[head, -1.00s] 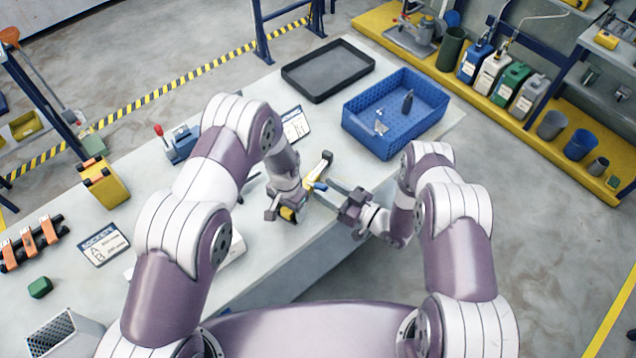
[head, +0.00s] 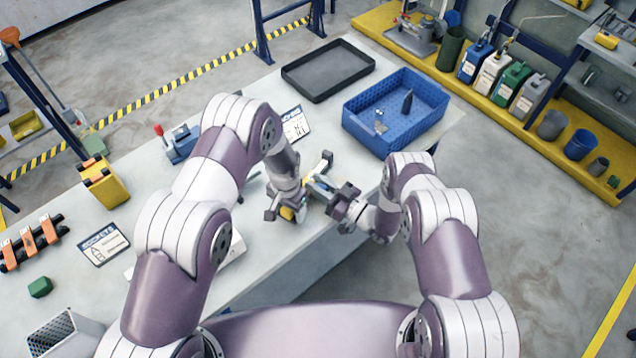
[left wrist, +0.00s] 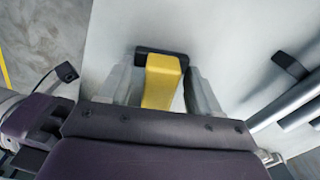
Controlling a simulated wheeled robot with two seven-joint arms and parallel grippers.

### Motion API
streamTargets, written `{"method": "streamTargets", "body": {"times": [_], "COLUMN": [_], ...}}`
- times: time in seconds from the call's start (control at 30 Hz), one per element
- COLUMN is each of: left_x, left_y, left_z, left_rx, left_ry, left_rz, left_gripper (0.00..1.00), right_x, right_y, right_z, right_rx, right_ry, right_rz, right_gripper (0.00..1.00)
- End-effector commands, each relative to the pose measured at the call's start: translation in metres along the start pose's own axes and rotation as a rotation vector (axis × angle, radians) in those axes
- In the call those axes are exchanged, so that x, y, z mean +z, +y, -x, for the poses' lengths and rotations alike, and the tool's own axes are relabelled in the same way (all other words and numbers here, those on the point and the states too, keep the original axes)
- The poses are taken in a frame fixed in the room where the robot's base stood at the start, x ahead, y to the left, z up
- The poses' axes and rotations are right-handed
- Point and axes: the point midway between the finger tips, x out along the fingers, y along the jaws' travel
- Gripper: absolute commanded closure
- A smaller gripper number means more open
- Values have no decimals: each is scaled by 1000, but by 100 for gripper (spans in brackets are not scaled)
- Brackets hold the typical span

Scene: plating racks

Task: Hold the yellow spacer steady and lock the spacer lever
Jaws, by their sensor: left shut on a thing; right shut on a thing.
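The yellow spacer (head: 321,169) lies at the front edge of the grey table, with a black end piece. In the left wrist view, its yellow body (left wrist: 161,80) stands between my left gripper's two grey fingers (left wrist: 163,92). My left gripper (head: 287,211) is shut on it near its close end.
A blue crate (head: 436,127) with small parts and a black tray (head: 294,75) stand farther back. A label card (head: 296,124) and a blue fixture with a red knob (head: 180,146) are left of the spacer. Bare table lies between the crate and the spacer.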

Motion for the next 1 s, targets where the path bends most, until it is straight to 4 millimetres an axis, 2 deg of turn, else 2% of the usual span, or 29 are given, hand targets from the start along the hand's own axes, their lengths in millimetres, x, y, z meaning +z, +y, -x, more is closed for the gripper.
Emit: {"method": "streamTargets", "body": {"times": [0.27, 0.3, 0.33, 0.67, 0.77, 1.0], "left_x": [0, 0, 0, 0, 0, 0], "left_y": [0, 0, 0, 0, 0, 0], "left_z": [0, 0, 0, 0, 0, 0], "left_rx": [0, 0, 0, 0, 0, 0], "left_ry": [-1, -1, -1, -1, -1, -1], "left_rz": [0, 0, 0, 0, 0, 0], "left_gripper": [81, 81, 81, 81, 81, 81], "right_x": [0, 1, 1, 1, 1, 1], "right_y": [0, 0, 0, 1, 1, 2], "right_z": [1, 1, 1, 4, 21, 84], "right_rx": [1, 1, 1, 2, 5, 7], "right_ry": [8, 7, 7, 7, 5, 7], "right_rz": [-2, -2, -2, -2, -4, -3], "right_gripper": [100, 60, 52, 52, 52, 52]}}
